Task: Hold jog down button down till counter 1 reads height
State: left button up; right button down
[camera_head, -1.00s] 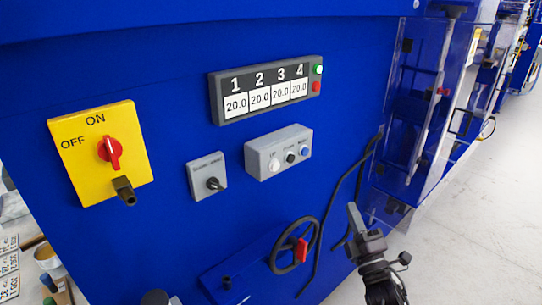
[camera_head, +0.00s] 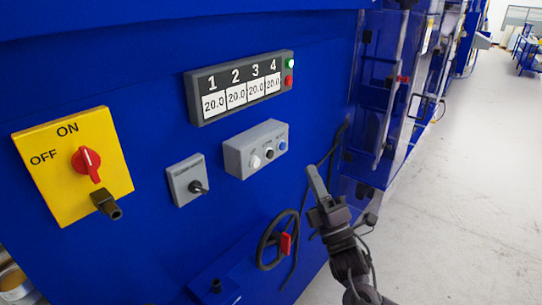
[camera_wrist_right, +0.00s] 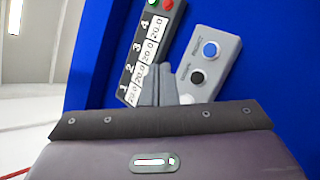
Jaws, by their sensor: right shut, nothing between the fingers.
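The grey button box (camera_head: 238,165) on the blue panel carries a white button (camera_head: 255,161), a black button (camera_head: 269,154) and a blue button (camera_head: 283,145); their labels are too small to read. The counter display (camera_head: 240,88) above shows 20.0 under each number, counter 1 (camera_head: 213,103) included. My right gripper (camera_head: 313,170) is shut and empty, to the lower right of the box and apart from it in the head view. In the right wrist view the gripper (camera_wrist_right: 165,75) points at the panel, with blue (camera_wrist_right: 209,49) and black (camera_wrist_right: 198,77) buttons visible beside it. My left gripper is out of view.
A yellow ON/OFF switch plate (camera_head: 73,165) and a grey selector switch (camera_head: 187,180) sit left of the box. A black handwheel (camera_head: 278,240) with a red part is below. Clear guards (camera_head: 385,100) stand at right, beside open floor (camera_head: 450,200).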

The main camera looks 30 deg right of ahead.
aim_at(270, 154)
jog(key=w+a+b, duration=0.2)
jog(key=w+a, duration=0.1)
jog(key=w, duration=0.4)
jog(key=shift+w, duration=0.2)
jog(key=shift+w+a, duration=0.1)
jog(key=shift+w, duration=0.05)
dwell(1.8)
jog(key=shift+w+a+b, duration=0.1)
jog(key=shift+w+b, duration=0.15)
jog(key=shift+b, duration=0.05)
jog(key=shift+w+a, duration=0.15)
jog(key=shift+w, duration=0.2)
dwell(4.5)
